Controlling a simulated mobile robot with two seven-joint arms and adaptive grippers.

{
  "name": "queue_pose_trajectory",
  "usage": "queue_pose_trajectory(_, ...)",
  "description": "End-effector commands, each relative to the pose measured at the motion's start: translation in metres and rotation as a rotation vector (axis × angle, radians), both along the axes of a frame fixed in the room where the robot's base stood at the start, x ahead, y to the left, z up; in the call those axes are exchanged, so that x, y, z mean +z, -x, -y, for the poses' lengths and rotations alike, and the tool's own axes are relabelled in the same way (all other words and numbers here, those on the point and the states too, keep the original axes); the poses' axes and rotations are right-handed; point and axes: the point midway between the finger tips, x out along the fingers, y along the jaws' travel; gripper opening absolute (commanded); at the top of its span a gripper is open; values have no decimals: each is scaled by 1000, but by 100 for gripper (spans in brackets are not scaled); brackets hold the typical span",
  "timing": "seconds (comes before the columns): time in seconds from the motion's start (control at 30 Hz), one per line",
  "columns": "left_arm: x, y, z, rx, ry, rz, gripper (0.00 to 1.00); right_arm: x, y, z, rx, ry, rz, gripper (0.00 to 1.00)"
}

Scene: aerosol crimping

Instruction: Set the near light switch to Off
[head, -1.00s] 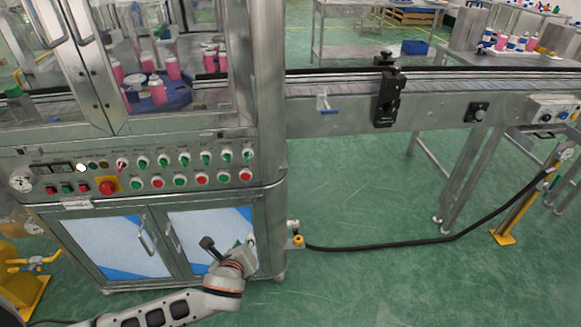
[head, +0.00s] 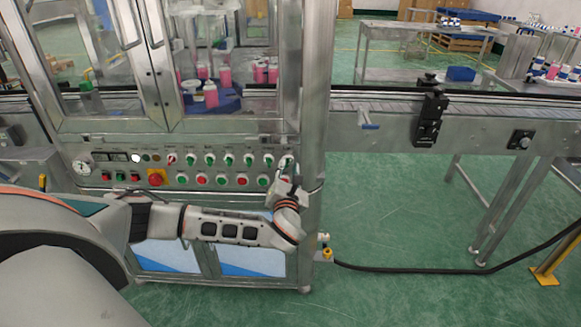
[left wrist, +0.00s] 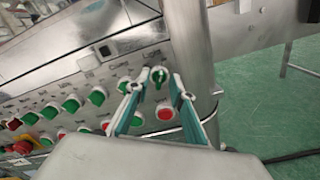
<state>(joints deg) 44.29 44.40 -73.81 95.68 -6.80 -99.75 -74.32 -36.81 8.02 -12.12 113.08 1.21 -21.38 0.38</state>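The control panel (head: 130,178) carries a row of green rotary switches above a row of red and green buttons. The upper row's rightmost switch shows in the left wrist view as a green knob (left wrist: 158,76) on a white ring, its handle roughly upright in the picture. The label above it is too blurred to read, so I cannot confirm which switch is the light. My left gripper (left wrist: 154,88) is open, its fingers on either side of that knob; contact cannot be told. In the head view the left gripper (head: 284,177) covers part of the panel's right end. My right gripper is not in view.
A red button (left wrist: 165,112) sits just below the knob, between the fingers. A metal post (head: 314,110) stands right of the panel. Glass doors (head: 130,60) are above, and a conveyor (head: 385,120) runs right. A red emergency button (head: 156,177) is at the left.

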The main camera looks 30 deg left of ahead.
Motion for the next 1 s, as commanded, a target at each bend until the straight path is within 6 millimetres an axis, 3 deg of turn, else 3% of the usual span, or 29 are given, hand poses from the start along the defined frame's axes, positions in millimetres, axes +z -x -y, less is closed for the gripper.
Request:
queue_pose_trajectory(0.17,-1,-12,-8,1,0,-1,23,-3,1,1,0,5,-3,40)
queue_pose_trajectory(0.47,0,-13,-9,0,2,-1,23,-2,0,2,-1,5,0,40)
queue_pose_trajectory(0.57,0,-13,-9,0,2,-1,0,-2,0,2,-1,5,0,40)
queue_pose_trajectory(1.0,2,-13,-9,1,28,14,0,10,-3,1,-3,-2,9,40)
